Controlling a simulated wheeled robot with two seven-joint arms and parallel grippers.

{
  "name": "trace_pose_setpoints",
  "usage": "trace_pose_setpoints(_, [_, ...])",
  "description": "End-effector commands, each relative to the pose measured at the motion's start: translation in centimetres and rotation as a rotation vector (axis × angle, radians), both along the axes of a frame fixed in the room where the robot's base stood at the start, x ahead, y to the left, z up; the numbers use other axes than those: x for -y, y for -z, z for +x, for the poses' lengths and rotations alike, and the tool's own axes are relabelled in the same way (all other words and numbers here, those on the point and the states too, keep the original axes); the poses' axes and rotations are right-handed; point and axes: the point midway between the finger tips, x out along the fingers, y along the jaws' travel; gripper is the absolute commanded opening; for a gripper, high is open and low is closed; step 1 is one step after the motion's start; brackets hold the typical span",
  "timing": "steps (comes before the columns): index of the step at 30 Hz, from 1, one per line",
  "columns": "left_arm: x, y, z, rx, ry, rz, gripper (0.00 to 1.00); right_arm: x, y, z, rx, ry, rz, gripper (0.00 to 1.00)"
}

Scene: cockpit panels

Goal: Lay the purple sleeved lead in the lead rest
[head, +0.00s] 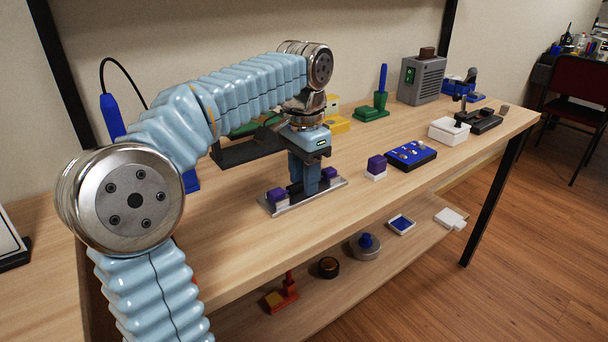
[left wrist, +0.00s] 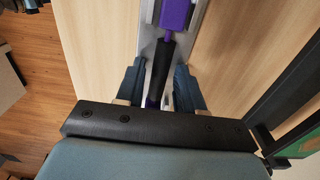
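The purple sleeved lead has purple end blocks (head: 276,195) and a dark sleeve (left wrist: 160,68) between them. It lies along a silver tray-like base (head: 273,209) with white blocks under its ends, which looks like the lead rest. My left gripper (head: 304,188) points down over the middle of the base. In the left wrist view its fingers (left wrist: 159,85) stand apart on either side of the dark sleeve, with gaps visible. The far purple end (left wrist: 176,14) shows there too. The sleeve's middle is hidden by the fingers in the head view. My right gripper is in neither view.
A purple block on a white base (head: 376,166) and a blue panel (head: 411,155) stand to the right. Behind are a dark stand (head: 235,153), a green holder (head: 371,113) and a grey box (head: 421,80). Clear wood lies in front of the base.

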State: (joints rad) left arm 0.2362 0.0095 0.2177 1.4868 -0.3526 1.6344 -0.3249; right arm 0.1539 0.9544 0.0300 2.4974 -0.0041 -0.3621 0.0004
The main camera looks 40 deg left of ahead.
Motion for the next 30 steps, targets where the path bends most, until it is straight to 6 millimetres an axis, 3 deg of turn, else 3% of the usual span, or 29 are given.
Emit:
trace_pose_setpoints(8, [0.0, -1.7, 0.1, 0.003, 0.000, 0.000, 0.37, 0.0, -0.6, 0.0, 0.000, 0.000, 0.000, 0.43])
trace_pose_setpoints(19, [0.1, -10.1, 0.1, 0.003, 0.001, -0.001, 0.37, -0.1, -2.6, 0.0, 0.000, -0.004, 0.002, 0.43])
trace_pose_setpoints(24, [0.0, -11.7, 0.1, 0.001, 0.000, 0.001, 0.37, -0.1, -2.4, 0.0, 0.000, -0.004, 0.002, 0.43])
trace_pose_setpoints(30, [0.0, -12.3, 0.0, -0.001, 0.000, 0.000, 0.37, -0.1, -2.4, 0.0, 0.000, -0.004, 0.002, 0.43])
